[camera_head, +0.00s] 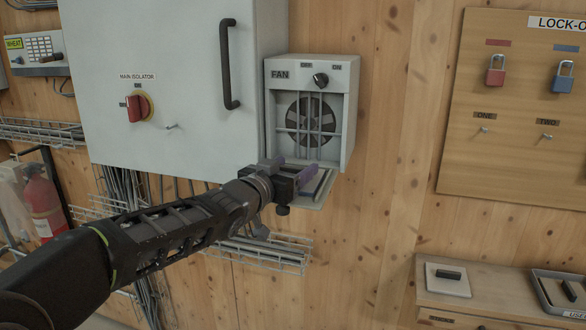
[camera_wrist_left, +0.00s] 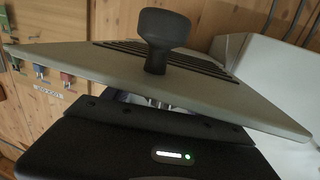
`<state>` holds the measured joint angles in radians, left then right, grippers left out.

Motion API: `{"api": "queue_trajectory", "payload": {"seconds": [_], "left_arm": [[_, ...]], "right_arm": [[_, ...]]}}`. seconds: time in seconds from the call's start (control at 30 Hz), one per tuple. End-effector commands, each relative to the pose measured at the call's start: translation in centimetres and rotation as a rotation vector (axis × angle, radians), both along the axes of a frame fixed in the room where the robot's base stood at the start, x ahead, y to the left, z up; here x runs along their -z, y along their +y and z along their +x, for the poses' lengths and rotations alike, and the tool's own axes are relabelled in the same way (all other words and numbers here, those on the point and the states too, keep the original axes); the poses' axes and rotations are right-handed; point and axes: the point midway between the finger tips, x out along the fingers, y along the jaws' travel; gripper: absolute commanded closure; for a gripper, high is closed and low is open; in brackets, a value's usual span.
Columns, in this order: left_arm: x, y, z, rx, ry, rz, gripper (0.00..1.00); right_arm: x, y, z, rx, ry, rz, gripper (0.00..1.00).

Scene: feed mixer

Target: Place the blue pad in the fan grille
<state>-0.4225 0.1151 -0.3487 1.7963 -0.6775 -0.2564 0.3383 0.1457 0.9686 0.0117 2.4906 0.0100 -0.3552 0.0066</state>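The grey fan unit (camera_head: 352,110) hangs on the wood wall, its round fan showing behind bars. Its slotted grille panel (camera_head: 318,199) is swung down below the opening, roughly level. In the left wrist view the grille panel (camera_wrist_left: 250,105) shows its slots and a black knob (camera_wrist_left: 163,35), and it hides most of my fingers. I cannot make out a blue pad in either view. My right gripper is not in view.
A large grey isolator cabinet (camera_head: 180,90) with a long handle stands left of the fan. A wire cable tray (camera_head: 265,255) runs below. At lower right are a shelf, a white plate (camera_head: 435,285) with a black block, and a tray (camera_head: 540,290) holding dark blocks.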

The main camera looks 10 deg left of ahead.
Motion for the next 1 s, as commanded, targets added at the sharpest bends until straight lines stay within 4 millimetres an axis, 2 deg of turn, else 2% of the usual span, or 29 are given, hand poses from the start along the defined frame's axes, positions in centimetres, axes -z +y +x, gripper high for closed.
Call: {"api": "queue_trajectory", "payload": {"seconds": [0.03, 0.2, 0.57, 0.77, 1.0], "left_arm": [[-0.1, 0.0, 0.0, 0.0, 0.0, 0.0, 0.29], [0.0, 0.0, 0.0, 0.0, 0.0, 0.0, 0.15], [-0.5, 0.0, 0.0, 0.0, 0.0, 0.0, 0.15], [-0.2, 0.6, -2.0, -0.001, -0.001, -0.003, 0.15], [-0.5, 1.8, -6.5, 0.0, -0.003, -0.003, 0.15]], "right_arm": [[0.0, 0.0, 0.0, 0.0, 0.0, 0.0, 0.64], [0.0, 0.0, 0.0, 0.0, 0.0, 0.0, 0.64], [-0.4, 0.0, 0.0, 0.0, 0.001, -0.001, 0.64], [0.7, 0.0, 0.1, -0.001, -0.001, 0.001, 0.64], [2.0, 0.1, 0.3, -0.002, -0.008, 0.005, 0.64]]}}
